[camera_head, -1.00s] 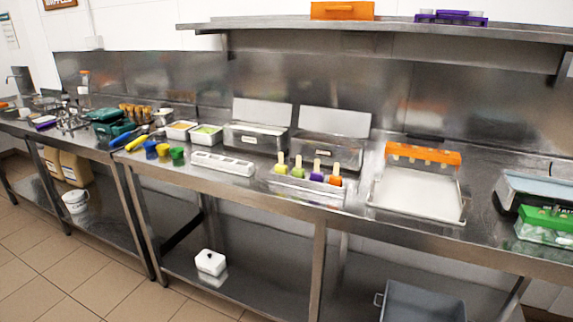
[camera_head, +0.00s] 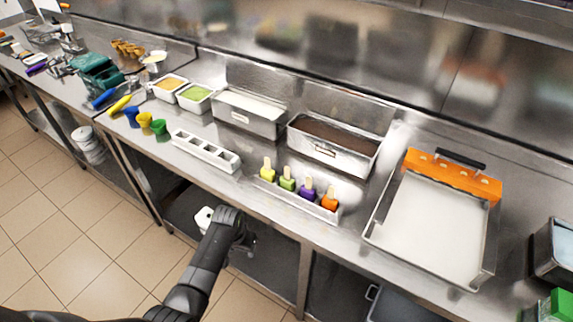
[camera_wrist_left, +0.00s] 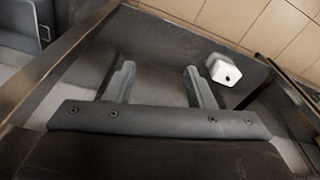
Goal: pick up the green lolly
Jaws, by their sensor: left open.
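The green lolly (camera_head: 287,180) stands upright, stick up, in a metal holder (camera_head: 272,190) near the front of the counter. It is second from the left, between a yellow lolly (camera_head: 267,170) and a purple lolly (camera_head: 307,191). An orange lolly (camera_head: 329,200) stands at the right end. My left gripper (camera_head: 250,245) is in front of the counter, below and left of the lollies, and apart from them. In the left wrist view my left gripper (camera_wrist_left: 158,85) is open and empty, over the lower shelf. My right gripper is in neither view.
A white compartment tray (camera_head: 206,152) lies left of the lolly holder. Two metal tubs (camera_head: 333,158) stand behind. A metal tray (camera_head: 430,235) with an orange rack (camera_head: 452,178) is to the right. The counter's front edge lies between my left gripper and the lollies.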

